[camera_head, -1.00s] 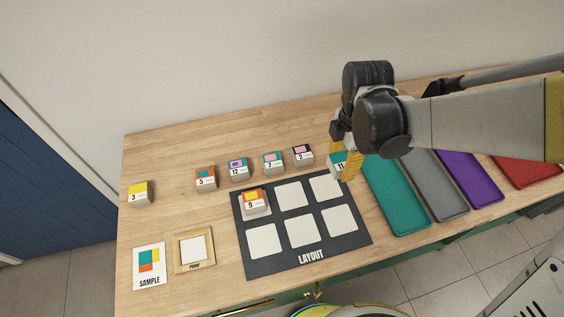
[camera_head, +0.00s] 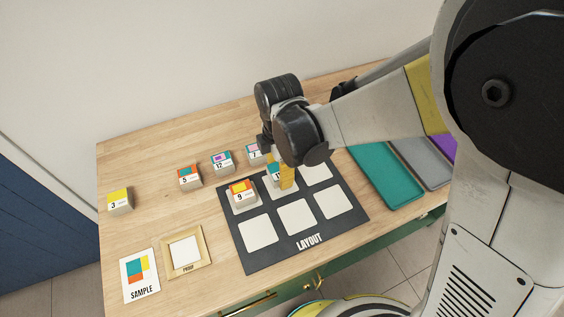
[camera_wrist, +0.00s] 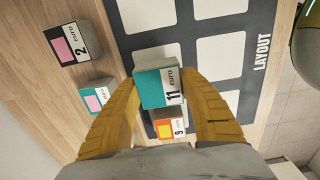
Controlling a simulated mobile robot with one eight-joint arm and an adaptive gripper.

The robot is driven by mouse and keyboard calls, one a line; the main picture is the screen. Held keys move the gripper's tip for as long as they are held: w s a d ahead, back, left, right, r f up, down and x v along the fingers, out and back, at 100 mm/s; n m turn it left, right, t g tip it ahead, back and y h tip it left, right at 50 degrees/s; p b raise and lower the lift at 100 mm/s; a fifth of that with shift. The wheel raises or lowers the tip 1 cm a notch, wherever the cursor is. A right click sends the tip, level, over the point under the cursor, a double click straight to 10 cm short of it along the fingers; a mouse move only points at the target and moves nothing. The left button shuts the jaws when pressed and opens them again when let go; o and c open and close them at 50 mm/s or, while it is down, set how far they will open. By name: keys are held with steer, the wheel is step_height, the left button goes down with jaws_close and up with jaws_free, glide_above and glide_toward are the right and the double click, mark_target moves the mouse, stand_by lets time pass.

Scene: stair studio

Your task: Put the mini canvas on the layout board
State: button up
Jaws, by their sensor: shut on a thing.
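My gripper (camera_head: 280,172) is shut on a small teal and white block canvas marked 11 (camera_wrist: 160,88), held between its yellow fingers over the upper middle part of the layout board. The canvas shows only partly in the head view (camera_head: 274,175). The layout board (camera_head: 259,264) is dark, with two rows of three white squares. An orange and yellow canvas marked 9 (camera_head: 241,194) sits on its upper left square, left of my gripper. Whether the held canvas touches the board I cannot tell.
Behind the board stand canvases 5 (camera_head: 190,176), 12 (camera_head: 222,162) and 7 (camera_head: 254,153); canvas 3 (camera_head: 119,201) is far left. A sample card (camera_head: 140,275) and a proof frame (camera_head: 186,252) lie front left. Teal (camera_head: 388,180) and grey (camera_head: 424,165) trays lie right.

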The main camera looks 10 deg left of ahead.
steer(key=shift+f+b, duration=0.55)
steer(key=shift+f, duration=1)
steer(key=shift+f, duration=0.15)
steer(key=o, duration=1.1)
